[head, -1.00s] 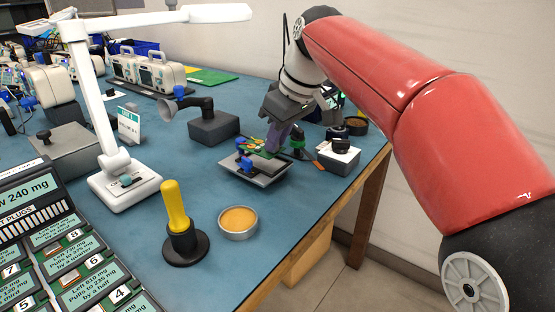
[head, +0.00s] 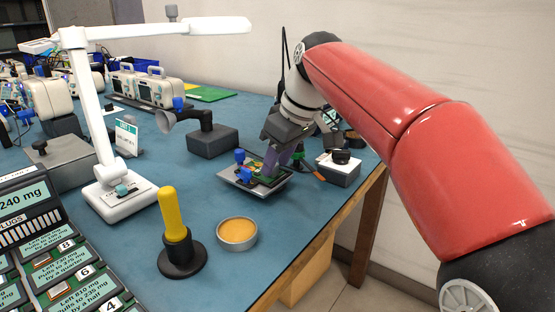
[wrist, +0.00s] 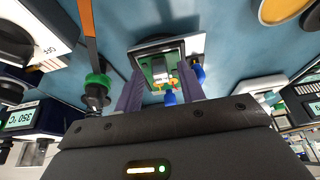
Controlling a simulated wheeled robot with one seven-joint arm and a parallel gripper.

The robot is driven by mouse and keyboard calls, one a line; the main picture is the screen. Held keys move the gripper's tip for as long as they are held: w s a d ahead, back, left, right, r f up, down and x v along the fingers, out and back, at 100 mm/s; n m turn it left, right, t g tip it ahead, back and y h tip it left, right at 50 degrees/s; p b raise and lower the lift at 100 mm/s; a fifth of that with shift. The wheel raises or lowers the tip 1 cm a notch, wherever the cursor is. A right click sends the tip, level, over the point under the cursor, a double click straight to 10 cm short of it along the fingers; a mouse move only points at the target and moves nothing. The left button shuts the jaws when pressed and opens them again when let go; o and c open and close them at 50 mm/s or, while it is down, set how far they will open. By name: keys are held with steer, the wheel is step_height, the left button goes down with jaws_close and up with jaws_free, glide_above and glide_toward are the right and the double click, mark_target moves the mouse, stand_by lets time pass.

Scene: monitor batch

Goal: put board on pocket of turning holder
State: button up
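The board (head: 257,168), small and green with coloured parts, is low over the turning holder (head: 234,182), a grey tilted plate with blue knobs. In the wrist view the board (wrist: 158,70) lies between the two purple fingers of my gripper (wrist: 160,88), which seem to grip its sides. The holder's pale rim (wrist: 196,43) shows behind it. In the head view my gripper (head: 282,163) points down at the right of the holder, and its fingers partly hide the board. I cannot tell whether the board touches the pocket.
A white-topped grey box (head: 338,170) stands close to the right of my gripper. A grey block with a horn (head: 211,141) is behind the holder. A yellow-handled tool (head: 175,225) and a round tin (head: 237,232) are in front. The white lamp (head: 112,190) is left.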

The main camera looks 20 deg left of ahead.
steer(key=p+v, duration=0.3)
steer(key=v, duration=0.8)
steer(key=shift+r, duration=0.2)
steer(key=shift+d, duration=0.25)
steer(key=s+d+f+m+t+h, duration=0.1)
steer(key=s+d+f+m, duration=0.35)
steer(key=d, duration=0.35)
steer(key=s+d+f+m+t+h, duration=0.1)
steer(key=s+d+f+m+t, duration=0.1)
steer(key=s+d+f+m, duration=0.45)
steer(key=s+d+f+m+h, duration=0.2)
steer(key=s+d+f, duration=0.5)
steer(key=d+f, duration=0.3)
step_height(320, 180, down, 3)
steer(key=shift+s+d+f+t, duration=0.2)
steer(key=shift+s+d+t, duration=0.1)
steer(key=shift+s+t, duration=0.1)
